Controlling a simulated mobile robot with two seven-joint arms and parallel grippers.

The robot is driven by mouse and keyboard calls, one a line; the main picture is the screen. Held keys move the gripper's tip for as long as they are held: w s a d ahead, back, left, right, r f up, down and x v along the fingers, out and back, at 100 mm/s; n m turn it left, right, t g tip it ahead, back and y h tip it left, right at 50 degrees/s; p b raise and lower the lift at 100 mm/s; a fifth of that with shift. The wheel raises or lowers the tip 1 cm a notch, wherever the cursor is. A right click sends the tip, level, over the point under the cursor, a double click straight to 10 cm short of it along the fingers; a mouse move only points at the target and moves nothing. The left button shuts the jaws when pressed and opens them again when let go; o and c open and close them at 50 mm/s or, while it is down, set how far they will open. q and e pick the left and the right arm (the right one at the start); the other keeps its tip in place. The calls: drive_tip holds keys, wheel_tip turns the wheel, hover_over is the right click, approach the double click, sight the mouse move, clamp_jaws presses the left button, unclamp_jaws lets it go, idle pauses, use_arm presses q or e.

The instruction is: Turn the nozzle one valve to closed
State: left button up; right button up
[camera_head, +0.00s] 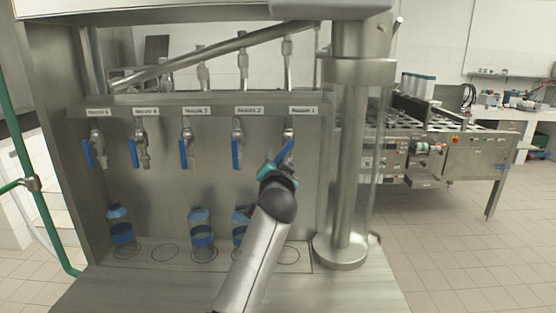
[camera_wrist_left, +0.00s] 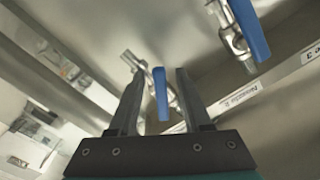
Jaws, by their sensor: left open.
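The nozzle one valve has a blue lever (camera_head: 286,151), below the rightmost label on the steel panel. It is tilted, its lower end toward the left, while the other levers hang nearly straight down. My left gripper (camera_head: 279,169) is at this lever, partly hidden behind its own wrist. In the left wrist view, the open jaws (camera_wrist_left: 158,75) stand on either side of the blue lever (camera_wrist_left: 162,98). I cannot tell whether a finger touches it. My right gripper is not in view.
The nozzle 2 lever (camera_head: 237,154) hangs close on the left and also shows in the left wrist view (camera_wrist_left: 251,30). Blue-banded bottles (camera_head: 202,226) stand on the filler's base below. A thick steel column (camera_head: 347,160) stands on the right.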

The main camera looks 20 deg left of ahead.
use_arm(q)
drive_tip(key=shift+w+a, duration=0.1)
drive_tip(key=shift+w, duration=0.25)
clamp_jaws()
idle(0.3)
